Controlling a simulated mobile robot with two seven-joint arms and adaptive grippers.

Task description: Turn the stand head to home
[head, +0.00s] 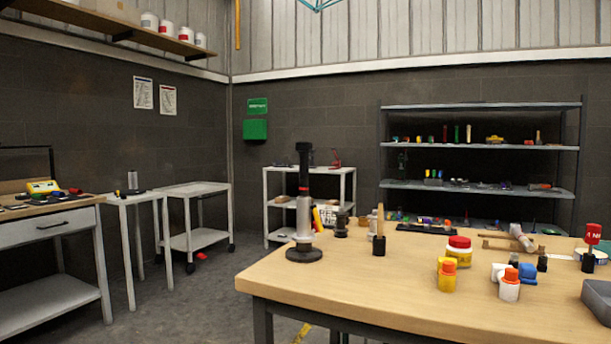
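A stand (303,218) is upright near the left back edge of the wooden table (420,295). It has a round black base, a silver lower column, a red band and a black upper part. A black head (304,147) tops it. The view is too small to tell which way the head is turned or whether it has a home mark. Neither of my grippers is in view.
The table also holds a yellow jar with a red lid (459,250), a yellow bottle (447,276), a white bottle with an orange cap (509,286) and a grey bin (597,301) at the right. The table's front left is clear. Grey shelves (478,187) stand behind.

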